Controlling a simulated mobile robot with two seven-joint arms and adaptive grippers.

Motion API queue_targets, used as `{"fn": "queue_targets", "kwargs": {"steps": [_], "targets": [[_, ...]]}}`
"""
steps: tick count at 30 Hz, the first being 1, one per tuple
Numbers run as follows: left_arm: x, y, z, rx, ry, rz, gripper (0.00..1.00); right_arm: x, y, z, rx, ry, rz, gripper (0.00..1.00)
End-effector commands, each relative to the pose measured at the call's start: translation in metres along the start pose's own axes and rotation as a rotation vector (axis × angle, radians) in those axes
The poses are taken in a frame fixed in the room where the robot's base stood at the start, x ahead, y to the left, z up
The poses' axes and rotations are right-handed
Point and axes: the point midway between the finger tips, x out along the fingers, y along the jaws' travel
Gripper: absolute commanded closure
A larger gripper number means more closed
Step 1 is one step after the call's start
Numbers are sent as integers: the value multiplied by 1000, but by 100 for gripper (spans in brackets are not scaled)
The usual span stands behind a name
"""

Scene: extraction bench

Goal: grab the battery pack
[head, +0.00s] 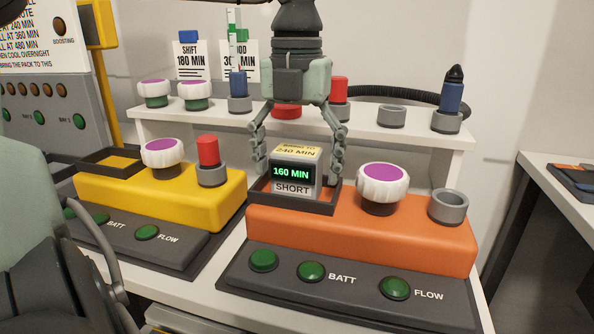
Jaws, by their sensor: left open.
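The battery pack (293,187) is a small grey block with a yellow top label that includes "240 MIN". A lit green "160 MIN" display and the word "SHORT" are on its front. It sits in a dark open-topped tray (292,202) on the left end of the orange unit (400,235). My left gripper (299,171) points down over the pack and is open. Its fingers are on the left and right of the pack; whether they touch it I cannot tell. The right gripper is not in view.
A purple-topped white knob (383,187) and an empty grey cup (447,206) stand right of the pack. The yellow unit (160,198) with an empty tray (110,162) is at left. A white shelf (365,128) with knobs and cups runs close behind.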

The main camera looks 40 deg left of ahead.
Motion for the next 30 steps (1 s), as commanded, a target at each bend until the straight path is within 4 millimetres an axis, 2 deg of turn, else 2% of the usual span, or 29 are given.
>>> {"fn": "queue_targets", "kwargs": {"steps": [7, 25, 30], "targets": [[2, 0, 0, 0, -2, 0, 16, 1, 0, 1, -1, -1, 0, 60], [2, 0, 0, 0, -2, 0, 88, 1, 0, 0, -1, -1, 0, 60], [1, 0, 1, 0, -3, -1, 88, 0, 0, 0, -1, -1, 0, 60]]}}
